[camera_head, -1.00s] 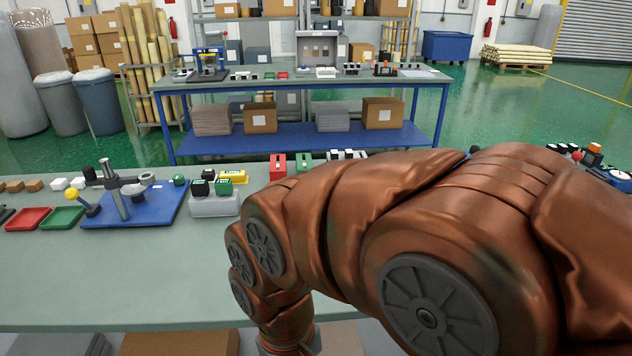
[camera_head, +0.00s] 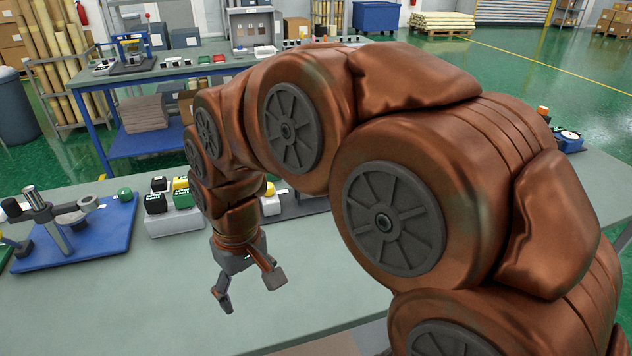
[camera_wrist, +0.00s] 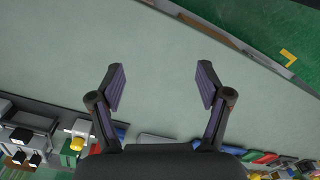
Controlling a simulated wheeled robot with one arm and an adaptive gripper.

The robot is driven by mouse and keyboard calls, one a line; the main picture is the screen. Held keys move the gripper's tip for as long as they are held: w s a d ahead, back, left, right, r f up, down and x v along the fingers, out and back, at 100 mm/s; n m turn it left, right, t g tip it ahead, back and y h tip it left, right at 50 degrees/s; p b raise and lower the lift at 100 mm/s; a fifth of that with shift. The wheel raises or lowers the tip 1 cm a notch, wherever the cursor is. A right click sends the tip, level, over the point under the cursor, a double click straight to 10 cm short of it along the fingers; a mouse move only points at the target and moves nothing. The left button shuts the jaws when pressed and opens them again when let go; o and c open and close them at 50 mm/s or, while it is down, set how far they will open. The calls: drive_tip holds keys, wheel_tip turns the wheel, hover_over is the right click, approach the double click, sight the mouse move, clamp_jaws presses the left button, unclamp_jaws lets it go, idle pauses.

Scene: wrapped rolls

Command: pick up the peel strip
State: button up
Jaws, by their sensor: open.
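I cannot make out a peel strip in either view. My gripper (camera_head: 249,291) hangs fingers down above the bare grey-green table (camera_head: 145,300), near its front part. It is open and empty, and both fingers also show spread apart in the wrist view (camera_wrist: 161,87). My arm hides part of the table's back row in the head view.
A blue stand with a grey post (camera_head: 85,240) is on the left. Dark, yellow and green blocks on a white holder (camera_head: 172,215) stand to its right. A yellow button (camera_wrist: 77,144) and coloured items line one edge. The table middle is clear.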

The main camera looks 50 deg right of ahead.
drive_tip(key=w+d+r+m+t, duration=0.2)
drive_tip(key=w+d+t, duration=0.1)
drive_tip(key=w+d, duration=1.3)
drive_tip(key=w+d+f+m+t+h, duration=0.1)
drive_tip(key=w+d+m, duration=0.1)
drive_tip(key=d, duration=1)
drive_tip(key=w+d+f+m+h, duration=0.1)
drive_tip(key=w+d+f+h, duration=0.1)
drive_tip(key=d, duration=1)
drive_tip(key=shift+p+x, duration=1.5)
drive_tip(key=shift+x, duration=1.65)
drive_tip(key=shift+s+a+f, duration=0.1)
drive_tip(key=shift+s+a, duration=0.05)
drive_tip(key=c, duration=1.2)
drive_tip(key=shift+c, duration=0.2)
